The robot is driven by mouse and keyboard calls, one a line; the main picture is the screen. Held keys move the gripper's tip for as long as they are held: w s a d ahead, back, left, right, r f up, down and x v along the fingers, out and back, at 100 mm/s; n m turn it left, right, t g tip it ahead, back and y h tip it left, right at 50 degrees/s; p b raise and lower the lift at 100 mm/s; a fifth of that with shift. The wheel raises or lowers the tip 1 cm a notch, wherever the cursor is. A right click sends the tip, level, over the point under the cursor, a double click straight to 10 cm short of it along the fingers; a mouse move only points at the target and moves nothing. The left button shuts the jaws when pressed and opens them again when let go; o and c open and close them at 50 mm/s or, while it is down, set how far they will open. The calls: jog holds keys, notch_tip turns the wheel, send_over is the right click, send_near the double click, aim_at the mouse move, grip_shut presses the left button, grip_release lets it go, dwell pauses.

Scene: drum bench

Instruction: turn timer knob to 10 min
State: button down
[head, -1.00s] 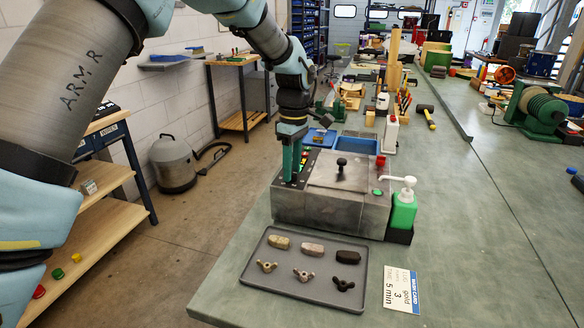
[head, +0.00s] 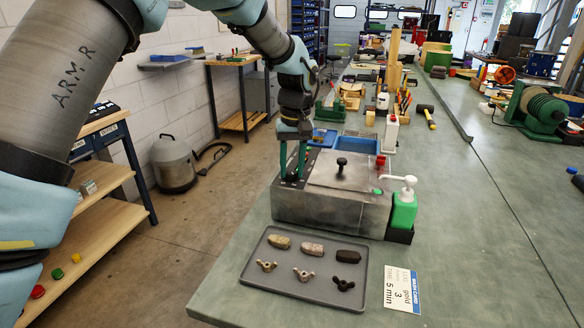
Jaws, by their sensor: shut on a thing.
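The grey metal drum machine (head: 330,210) stands on the bench with a flat lid and a black lid knob (head: 341,164). My gripper (head: 292,179) points down at the left end of its top, where a dark control strip lies. The two green fingers are seen side by side and are shut on the timer knob, which is mostly hidden between and behind them. The knob's pointer and dial marks are too small to read. A work card (head: 402,289) on the bench reads gold, 3 and 5 min.
A grey tray (head: 295,287) with three stones and three wing nuts lies in front of the machine. A green pump bottle (head: 403,208) stands at its right. A blue bin (head: 358,145) is behind.

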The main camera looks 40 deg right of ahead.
aim_at(290, 173)
jog(key=m, duration=0.6)
jog(key=shift+a, duration=0.1)
jog(key=m+p, duration=0.1)
jog(key=m, duration=0.5)
jog(key=shift+m+h, duration=0.3)
jog(key=shift+m, duration=0.1)
jog(key=m+p, duration=0.1)
jog(key=m, duration=0.5)
jog(key=shift+a+r+p, duration=0.1)
jog(key=shift+p, duration=0.25)
jog(key=m+p, duration=0.1)
jog(key=m, duration=0.4)
jog(key=shift+w+h+p, duration=0.15)
jog(key=shift+h+p, duration=0.15)
jog(key=shift+p, duration=0.05)
jog(key=shift+m, duration=0.4)
jog(key=c, duration=0.5)
grip_release()
jog(key=r+b, duration=0.1)
jog(key=r, duration=0.4)
jog(key=r+b, duration=0.2)
jog(key=r, duration=0.3)
jog(key=shift+a+r, duration=0.2)
jog(key=shift+r, duration=0.1)
